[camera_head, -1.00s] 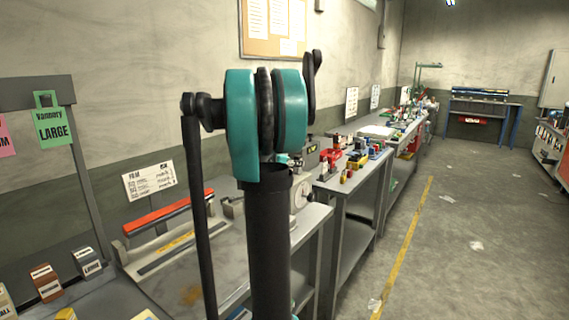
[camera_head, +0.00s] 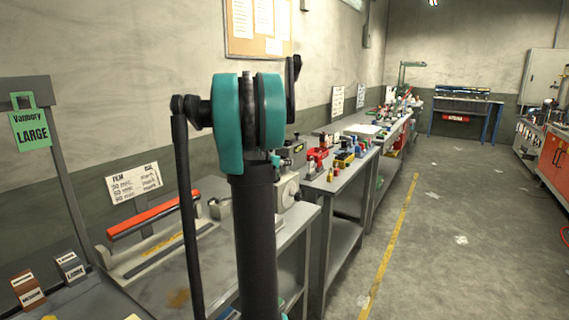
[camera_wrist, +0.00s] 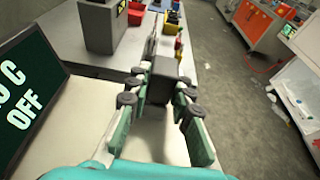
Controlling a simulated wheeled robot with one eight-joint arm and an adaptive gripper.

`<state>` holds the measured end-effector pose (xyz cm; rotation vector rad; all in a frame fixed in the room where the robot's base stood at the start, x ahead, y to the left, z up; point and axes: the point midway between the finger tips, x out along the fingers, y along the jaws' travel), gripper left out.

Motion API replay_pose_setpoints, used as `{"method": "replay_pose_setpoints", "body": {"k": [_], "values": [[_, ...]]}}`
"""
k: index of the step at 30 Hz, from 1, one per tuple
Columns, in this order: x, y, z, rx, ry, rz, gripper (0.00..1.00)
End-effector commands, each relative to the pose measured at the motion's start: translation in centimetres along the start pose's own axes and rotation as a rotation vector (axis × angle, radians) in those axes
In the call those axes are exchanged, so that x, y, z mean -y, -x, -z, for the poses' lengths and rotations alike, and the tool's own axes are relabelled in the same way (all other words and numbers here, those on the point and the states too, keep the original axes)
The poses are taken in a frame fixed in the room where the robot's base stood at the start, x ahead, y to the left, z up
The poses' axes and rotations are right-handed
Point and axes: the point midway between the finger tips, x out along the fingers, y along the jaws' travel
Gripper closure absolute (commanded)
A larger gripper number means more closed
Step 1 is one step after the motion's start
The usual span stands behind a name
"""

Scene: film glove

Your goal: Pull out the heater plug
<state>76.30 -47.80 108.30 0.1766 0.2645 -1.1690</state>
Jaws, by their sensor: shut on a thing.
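In the wrist view my gripper (camera_wrist: 160,88) has its two fingers on either side of a dark grey block (camera_wrist: 162,74), which looks like the heater plug. The fingers are shut on it, and a thin grey upright part shows just beyond it. Whether the plug is seated in a socket cannot be told. A dark display (camera_wrist: 28,95) reading "0 C OFF", apparently the heater's, stands at the left. In the head view my gripper is not seen, and the plug cannot be made out.
A grey box (camera_wrist: 108,25) stands on the bench beyond my gripper. The head view shows a film sealer with a red bar (camera_head: 153,216), a second bench with small coloured parts (camera_head: 345,155), and open floor (camera_head: 460,235) at right. An orange cabinet (camera_head: 555,165) stands far right.

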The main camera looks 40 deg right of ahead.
Motion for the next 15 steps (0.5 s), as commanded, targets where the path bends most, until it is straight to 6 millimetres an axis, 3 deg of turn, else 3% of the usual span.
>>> {"method": "replay_pose_setpoints", "body": {"k": [2,15], "values": [[0.00,0.01,0.00,0.000,0.000,0.000,1.00],[-0.01,0.12,-0.36,0.000,0.000,0.000,1.00]]}}
